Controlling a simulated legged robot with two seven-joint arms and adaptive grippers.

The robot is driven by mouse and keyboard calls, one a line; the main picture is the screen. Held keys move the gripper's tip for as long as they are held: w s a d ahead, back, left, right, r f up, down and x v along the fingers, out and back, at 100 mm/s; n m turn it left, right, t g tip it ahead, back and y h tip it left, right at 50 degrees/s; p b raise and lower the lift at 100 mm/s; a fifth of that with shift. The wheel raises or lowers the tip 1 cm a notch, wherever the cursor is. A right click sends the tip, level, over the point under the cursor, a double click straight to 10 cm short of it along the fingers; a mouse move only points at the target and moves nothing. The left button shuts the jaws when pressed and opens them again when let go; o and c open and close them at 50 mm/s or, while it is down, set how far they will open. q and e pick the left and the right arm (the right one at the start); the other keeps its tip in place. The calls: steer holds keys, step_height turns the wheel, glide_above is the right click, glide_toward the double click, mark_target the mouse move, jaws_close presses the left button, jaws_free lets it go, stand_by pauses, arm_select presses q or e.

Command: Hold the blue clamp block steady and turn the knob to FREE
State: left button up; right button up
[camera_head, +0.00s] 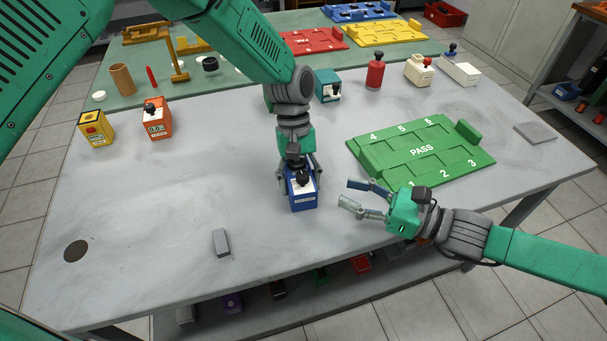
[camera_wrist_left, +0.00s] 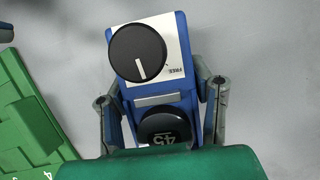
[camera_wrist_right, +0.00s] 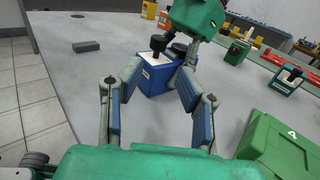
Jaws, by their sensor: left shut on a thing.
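The blue clamp block (camera_head: 302,196) stands on the grey table near its middle. My left gripper (camera_head: 300,172) comes down from above and is shut on its sides. In the left wrist view the block (camera_wrist_left: 189,88) shows a black knob (camera_wrist_left: 137,53) with a white pointer line, on a white label reading FREE at one side. The pointer does not point at that word. A second round black cap (camera_wrist_left: 165,127) reads 45. My right gripper (camera_head: 365,197) is open and empty, right of the block and apart from it. The right wrist view shows the block (camera_wrist_right: 153,76) beyond its open fingers.
A green PASS tray (camera_head: 420,152) with numbered places lies right of the block. A small grey bar (camera_head: 221,242) lies front left. Orange (camera_head: 157,120) and yellow (camera_head: 95,129) devices stand back left. A red bottle-like block (camera_head: 375,72) stands behind. The left front table is mostly clear.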

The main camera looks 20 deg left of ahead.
mark_target(302, 174)
steer(key=a, duration=0.3)
steer(key=w+a, duration=0.1)
steer(key=a, duration=0.6)
steer(key=shift+w+a, duration=0.2)
steer(key=shift+w, duration=0.05)
jaws_close()
